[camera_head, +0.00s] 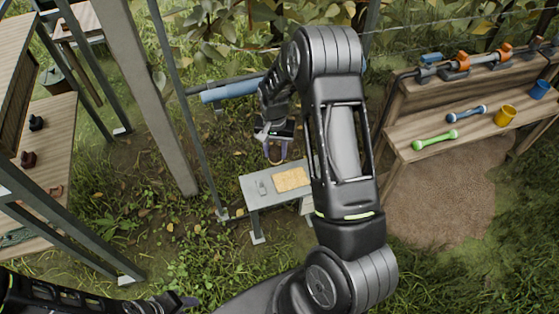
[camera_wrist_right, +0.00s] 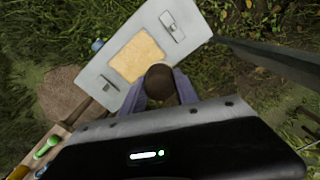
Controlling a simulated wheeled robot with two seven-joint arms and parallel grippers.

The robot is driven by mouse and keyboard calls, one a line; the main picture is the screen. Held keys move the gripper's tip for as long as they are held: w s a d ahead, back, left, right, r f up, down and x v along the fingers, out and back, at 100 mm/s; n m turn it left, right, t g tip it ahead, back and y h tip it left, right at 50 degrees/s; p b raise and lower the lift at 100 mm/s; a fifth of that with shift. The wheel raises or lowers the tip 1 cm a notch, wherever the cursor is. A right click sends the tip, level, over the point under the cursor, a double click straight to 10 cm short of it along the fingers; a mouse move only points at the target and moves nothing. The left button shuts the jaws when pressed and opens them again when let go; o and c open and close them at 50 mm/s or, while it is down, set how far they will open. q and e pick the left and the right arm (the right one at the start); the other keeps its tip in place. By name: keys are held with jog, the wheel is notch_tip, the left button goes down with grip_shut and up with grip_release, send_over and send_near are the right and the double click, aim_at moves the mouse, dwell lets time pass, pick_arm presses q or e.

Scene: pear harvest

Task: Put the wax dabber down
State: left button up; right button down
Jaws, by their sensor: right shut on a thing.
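My right gripper (camera_head: 277,158) is shut on the wax dabber, above the back of a small grey table (camera_head: 251,195). In the right wrist view the dabber (camera_wrist_right: 159,82) shows as a dark brown rounded end between the purple fingers (camera_wrist_right: 160,92). A tan rectangular pad (camera_wrist_right: 138,57) lies on the grey tabletop (camera_wrist_right: 98,77), close to the dabber in the picture. Part of my left arm shows at the bottom left of the head view; its jaws are not clear.
A small grey fitting (camera_head: 262,187) sits on the tabletop left of the pad. A wooden bench at right holds a green dumbbell-shaped thing (camera_head: 435,140), a blue one (camera_head: 466,114) and a yellow cup (camera_head: 505,115). A post (camera_head: 150,95) and a thin pole stand left of the table.

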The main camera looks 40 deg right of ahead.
jog(key=a+r+n+p, duration=0.1)
jog(key=a+r+n, duration=0.2)
jog(key=a, duration=0.6)
jog(key=a+r+n+p, duration=0.2)
jog(key=a+r+n, duration=0.2)
jog(key=a, duration=0.6)
jog(key=shift+s+n, duration=0.35)
jog(key=shift+n, duration=0.75)
